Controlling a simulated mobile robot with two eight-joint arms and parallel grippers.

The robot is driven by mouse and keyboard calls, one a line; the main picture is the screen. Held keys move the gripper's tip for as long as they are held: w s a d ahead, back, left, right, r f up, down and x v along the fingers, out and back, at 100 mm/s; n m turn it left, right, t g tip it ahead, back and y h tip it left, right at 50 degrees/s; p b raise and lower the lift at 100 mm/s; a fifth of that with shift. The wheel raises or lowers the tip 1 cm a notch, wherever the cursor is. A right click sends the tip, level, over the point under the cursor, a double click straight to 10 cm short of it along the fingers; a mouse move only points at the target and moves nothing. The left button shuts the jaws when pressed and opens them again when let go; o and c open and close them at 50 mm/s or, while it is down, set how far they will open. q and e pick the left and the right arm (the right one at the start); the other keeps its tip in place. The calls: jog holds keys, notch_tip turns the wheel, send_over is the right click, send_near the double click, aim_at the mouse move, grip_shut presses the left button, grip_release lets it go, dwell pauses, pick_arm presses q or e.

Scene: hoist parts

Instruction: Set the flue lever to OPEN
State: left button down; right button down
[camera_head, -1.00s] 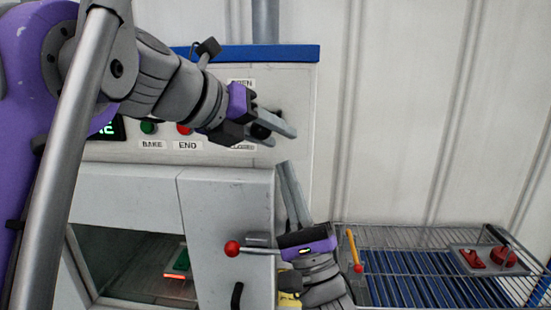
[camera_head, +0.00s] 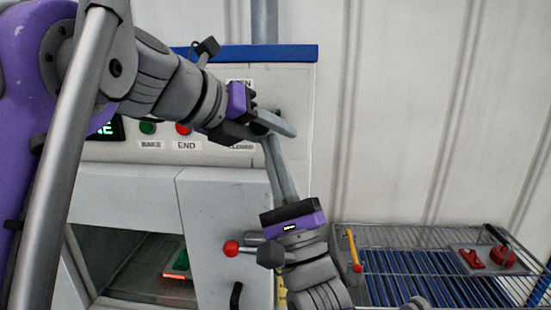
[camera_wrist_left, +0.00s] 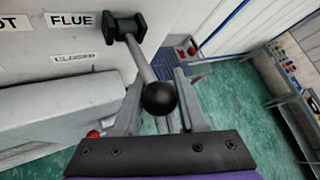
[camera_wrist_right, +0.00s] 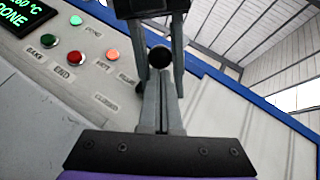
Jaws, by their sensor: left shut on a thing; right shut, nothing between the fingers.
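The flue lever (camera_wrist_left: 142,62) runs out from a dark pivot block (camera_wrist_left: 124,28) beside the FLUE label (camera_wrist_left: 72,20) to a black ball knob (camera_wrist_left: 158,98). My left gripper (camera_head: 286,129) is shut on the lever, with the knob between its fingers in the left wrist view. In the right wrist view the knob (camera_wrist_right: 159,57) shows below my left gripper. My right gripper (camera_head: 268,142) is shut and empty, fingers pointing up just below the left fingers; I cannot tell if they touch. The OPEN label (camera_head: 240,82) is above, the CLOSED label (camera_head: 242,146) below.
The oven door (camera_head: 225,215) has a red-knobbed handle (camera_head: 231,248) close to my right wrist. A wire rack (camera_head: 400,232) at right holds a tray (camera_head: 488,261) with red parts. The display (camera_wrist_right: 36,15) reads DONE.

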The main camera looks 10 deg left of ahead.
pick_arm(q)
jog(key=c, duration=0.8)
grip_release()
jog(key=shift+f, duration=0.1)
jog(key=shift+c, duration=0.2)
jog(key=shift+o, duration=1.6)
jog(key=shift+a, duration=0.2)
pick_arm(e)
jog(key=shift+a+r+y, duration=0.25)
jog(key=shift+a+y, duration=0.05)
jog(key=shift+d, duration=0.15)
